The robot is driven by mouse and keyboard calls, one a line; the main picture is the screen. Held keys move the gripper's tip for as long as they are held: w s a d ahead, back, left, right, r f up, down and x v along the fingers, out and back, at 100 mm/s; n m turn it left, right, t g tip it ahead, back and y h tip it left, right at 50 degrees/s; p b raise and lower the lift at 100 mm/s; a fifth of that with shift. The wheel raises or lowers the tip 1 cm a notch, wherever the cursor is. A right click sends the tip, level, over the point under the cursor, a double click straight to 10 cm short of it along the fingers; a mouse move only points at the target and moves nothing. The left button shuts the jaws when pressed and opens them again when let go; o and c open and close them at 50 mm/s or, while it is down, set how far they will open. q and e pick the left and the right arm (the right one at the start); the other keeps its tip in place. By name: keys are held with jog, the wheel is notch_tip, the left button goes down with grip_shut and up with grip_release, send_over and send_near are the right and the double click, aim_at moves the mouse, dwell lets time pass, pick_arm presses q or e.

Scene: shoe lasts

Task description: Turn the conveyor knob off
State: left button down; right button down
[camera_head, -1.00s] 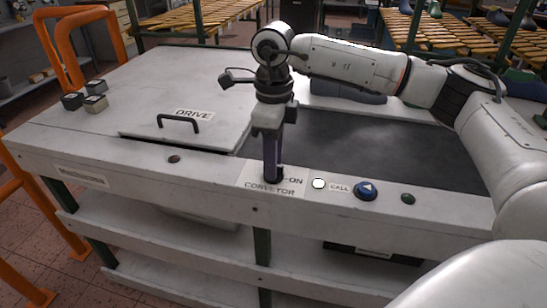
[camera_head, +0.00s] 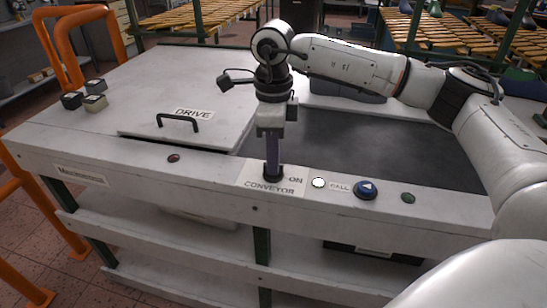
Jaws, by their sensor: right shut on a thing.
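The conveyor knob (camera_head: 273,174) is a dark round knob on the front ledge of the bench, on a white plate (camera_head: 258,187) lettered "ON" and "CONVEYOR". My right gripper (camera_head: 273,163) points straight down over it, its fingers shut on the knob. The fingers hide most of the knob, so I cannot tell which way its pointer faces. My right arm comes in from the right. My left gripper is not in view.
A white button (camera_head: 319,183), a blue call button (camera_head: 366,190) and a dark green button (camera_head: 408,198) sit right of the knob. A small dark red button (camera_head: 173,158) is to the left. A "DRIVE" lid with a black handle (camera_head: 178,122) lies behind.

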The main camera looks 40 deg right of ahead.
jog(key=n, duration=0.4)
jog(key=shift+n, duration=0.3)
jog(key=n, duration=0.3)
jog(key=shift+n, duration=0.3)
jog(key=n, duration=0.4)
jog(key=shift+b, duration=0.4)
jog(key=shift+r+n, duration=0.1)
jog(key=shift+n, duration=2.1)
jog(key=c, duration=1.8)
grip_release()
